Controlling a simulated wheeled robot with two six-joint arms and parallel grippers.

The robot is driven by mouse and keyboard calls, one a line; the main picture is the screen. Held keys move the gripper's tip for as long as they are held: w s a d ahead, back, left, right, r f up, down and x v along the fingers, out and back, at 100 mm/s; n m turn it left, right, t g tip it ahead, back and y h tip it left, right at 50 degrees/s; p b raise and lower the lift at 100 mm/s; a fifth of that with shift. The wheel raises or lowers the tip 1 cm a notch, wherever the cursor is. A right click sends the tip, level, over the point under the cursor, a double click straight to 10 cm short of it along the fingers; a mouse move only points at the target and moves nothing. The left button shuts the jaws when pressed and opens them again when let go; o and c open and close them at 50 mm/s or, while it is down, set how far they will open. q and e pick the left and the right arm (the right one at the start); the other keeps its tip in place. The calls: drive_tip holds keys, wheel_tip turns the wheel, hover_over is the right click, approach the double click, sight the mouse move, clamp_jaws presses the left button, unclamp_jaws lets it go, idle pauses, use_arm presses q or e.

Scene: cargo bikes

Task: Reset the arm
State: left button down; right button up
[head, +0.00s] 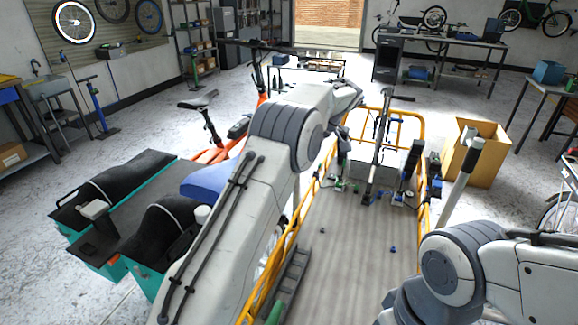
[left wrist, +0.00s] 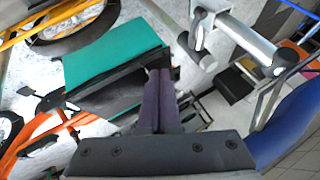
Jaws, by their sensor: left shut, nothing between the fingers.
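My left arm rises from the bottom of the head view, bends at the middle and reaches away over the left side of a yellow-railed cargo bed (head: 345,255). Its gripper cannot be made out there. In the left wrist view my left gripper (left wrist: 161,75) has its dark fingers together with nothing between them. It points toward a teal panel (left wrist: 112,52), apart or touching I cannot tell. My right arm is folded at the lower right of the head view, and its gripper is not visible.
An orange bike with a black saddle (head: 198,100) and a teal cargo box with black seats (head: 120,185) stand left. Small parts and tools lie at the bed's far end. A cardboard box (head: 470,160) stands right. Workbenches line the back; the floor between is open.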

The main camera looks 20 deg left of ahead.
idle(0.3)
use_arm(q)
drive_tip(key=s+d+r+m+t+h+p, duration=0.1)
drive_tip(key=s+d+r+m+t+h, duration=0.1)
drive_tip(key=s+d+m, duration=0.45)
drive_tip(key=s+d+r+m+t+h+p, duration=0.1)
drive_tip(key=s+d+r+m, duration=0.2)
drive_tip(key=s+d+m, duration=0.4)
drive_tip(key=s+d+f+m+h+p, duration=0.1)
drive_tip(key=s+m, duration=0.3)
drive_tip(key=s, duration=0.6)
drive_tip(key=s+d+f+m+t+h+p, duration=0.1)
drive_tip(key=s+m, duration=0.4)
drive_tip(key=s, duration=0.6)
drive_tip(key=d+f+h, duration=0.1)
drive_tip(key=d+h, duration=0.1)
drive_tip(key=shift+d+f, duration=0.25)
drive_tip(key=shift+d, duration=0.15)
drive_tip(key=shift+s+m, duration=0.1)
drive_tip(key=shift+m, duration=0.15)
